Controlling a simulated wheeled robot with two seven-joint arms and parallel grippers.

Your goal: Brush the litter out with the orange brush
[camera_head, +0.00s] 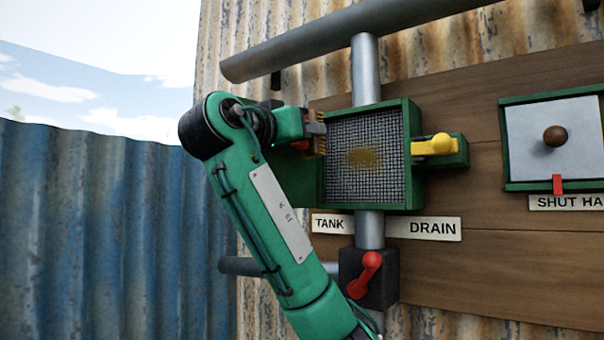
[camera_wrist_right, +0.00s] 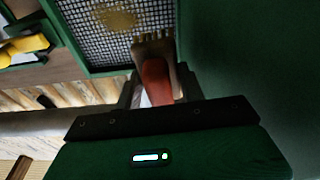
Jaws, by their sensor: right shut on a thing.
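The orange brush (camera_wrist_right: 155,78) is in my right gripper (camera_wrist_right: 158,90), its handle between the two fingers. In the head view the brush (camera_head: 317,134) shows its tan bristles at the left edge of the green-framed mesh screen (camera_head: 415,150). The litter (camera_head: 363,158) is a yellow-brown patch near the middle of the mesh; it also shows at the top of the wrist view (camera_wrist_right: 118,18). The bristles are left of the litter, apart from it. I cannot tell whether they touch the mesh. My right gripper (camera_head: 305,125) is partly hidden in the head view. My left gripper is not in view.
A yellow latch (camera_head: 434,145) sits right of the screen. Below are TANK (camera_head: 329,224) and DRAIN (camera_head: 433,228) labels and a red-handled valve (camera_head: 366,275). A panel with a brown knob (camera_head: 555,136) is farther right. A grey pipe (camera_head: 300,50) crosses above.

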